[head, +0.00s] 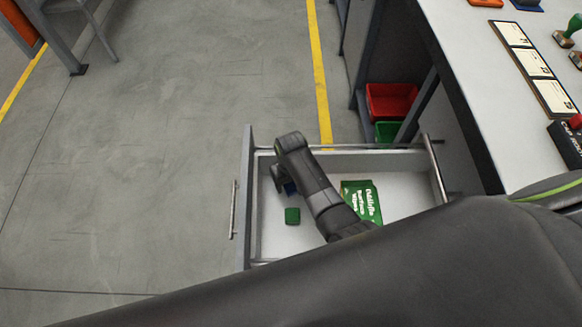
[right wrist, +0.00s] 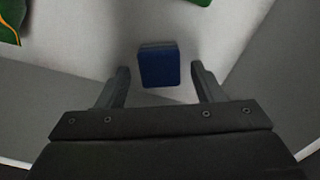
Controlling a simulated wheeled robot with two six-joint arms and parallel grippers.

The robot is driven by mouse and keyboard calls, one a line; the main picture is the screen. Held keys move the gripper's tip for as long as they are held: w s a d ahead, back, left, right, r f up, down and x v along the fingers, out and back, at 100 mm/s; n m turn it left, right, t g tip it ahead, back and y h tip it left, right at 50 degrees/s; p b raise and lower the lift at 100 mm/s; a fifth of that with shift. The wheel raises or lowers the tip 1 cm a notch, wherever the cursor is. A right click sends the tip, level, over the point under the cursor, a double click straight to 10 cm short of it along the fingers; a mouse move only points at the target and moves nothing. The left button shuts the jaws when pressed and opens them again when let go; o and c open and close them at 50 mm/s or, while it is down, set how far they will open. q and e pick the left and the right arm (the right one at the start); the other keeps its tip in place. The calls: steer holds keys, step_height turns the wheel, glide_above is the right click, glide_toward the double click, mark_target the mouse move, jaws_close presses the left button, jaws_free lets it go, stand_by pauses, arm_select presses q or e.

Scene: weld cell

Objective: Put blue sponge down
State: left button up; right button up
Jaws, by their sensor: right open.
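The blue sponge (right wrist: 159,68) shows in the right wrist view as a small block on the drawer's pale floor. It lies between and slightly beyond the two fingertips, with a gap on each side. My right gripper (right wrist: 159,75) is open and empty. In the head view my right gripper (head: 280,180) reaches down into the open drawer (head: 247,215), near its left front. Only a bit of the blue sponge (head: 290,188) shows there, the rest hidden behind the gripper. My left gripper is not in view.
A green block (head: 292,215) and a green wipes packet (head: 361,201) lie in the drawer. Red (head: 391,101) and green bins (head: 387,131) sit under the workbench (head: 465,90). The bench holds cards and stamps. The floor left of the drawer is clear.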

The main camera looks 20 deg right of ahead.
mark_target(291, 185)
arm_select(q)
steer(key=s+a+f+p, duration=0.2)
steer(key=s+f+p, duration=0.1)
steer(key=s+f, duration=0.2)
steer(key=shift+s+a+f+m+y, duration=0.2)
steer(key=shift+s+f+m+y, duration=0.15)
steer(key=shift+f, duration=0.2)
arm_select(e)
step_height(291, 185, up, 11)
